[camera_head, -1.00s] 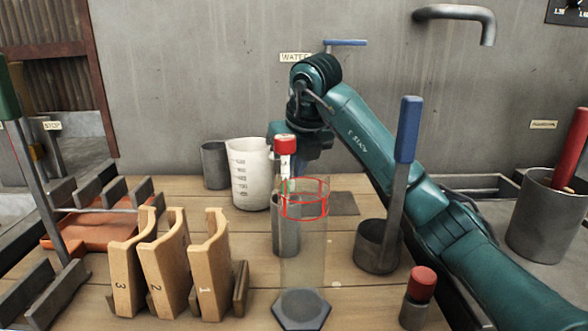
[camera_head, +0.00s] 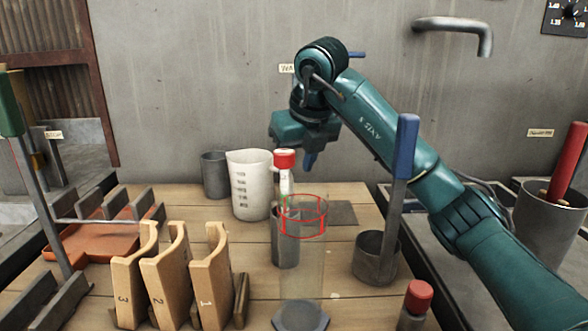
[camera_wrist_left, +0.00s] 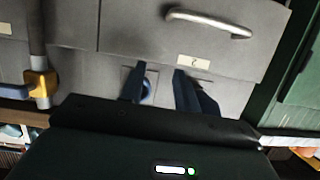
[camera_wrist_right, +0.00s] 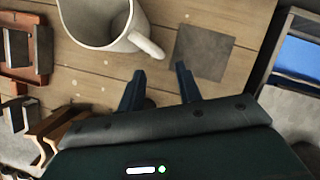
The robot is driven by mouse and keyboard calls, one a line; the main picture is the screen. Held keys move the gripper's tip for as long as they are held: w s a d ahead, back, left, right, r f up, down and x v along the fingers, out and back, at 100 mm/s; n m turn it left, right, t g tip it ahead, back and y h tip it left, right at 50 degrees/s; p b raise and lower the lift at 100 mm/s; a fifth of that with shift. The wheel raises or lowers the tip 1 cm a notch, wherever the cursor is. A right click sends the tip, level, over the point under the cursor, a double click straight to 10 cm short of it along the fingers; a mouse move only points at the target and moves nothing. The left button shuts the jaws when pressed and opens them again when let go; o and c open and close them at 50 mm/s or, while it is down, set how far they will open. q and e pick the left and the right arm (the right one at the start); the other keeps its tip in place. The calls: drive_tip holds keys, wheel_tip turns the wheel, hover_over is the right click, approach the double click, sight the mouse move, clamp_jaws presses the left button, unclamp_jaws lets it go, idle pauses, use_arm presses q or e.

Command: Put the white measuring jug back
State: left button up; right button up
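The white measuring jug (camera_head: 250,186) stands upright on the wooden table, left of a dark square patch (camera_head: 343,213). In the right wrist view the jug (camera_wrist_right: 98,20) shows from above, with an empty-looking inside and its handle toward the patch (camera_wrist_right: 203,52). My right gripper (camera_head: 309,158) hangs above and right of the jug, apart from it. In the right wrist view its two fingers (camera_wrist_right: 158,82) are spread with nothing between them. My left gripper (camera_wrist_left: 160,75) is open and empty, seen only in its wrist view, facing a grey surface.
A grey metal cup (camera_head: 215,175) stands left of the jug. Numbered wooden holders (camera_head: 170,280), an orange tray (camera_head: 100,240) and a blue-handled dipper (camera_head: 405,150) crowd around.

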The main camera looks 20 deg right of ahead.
drive_tip(key=shift+v, duration=1.45)
drive_tip(key=shift+p, duration=0.3)
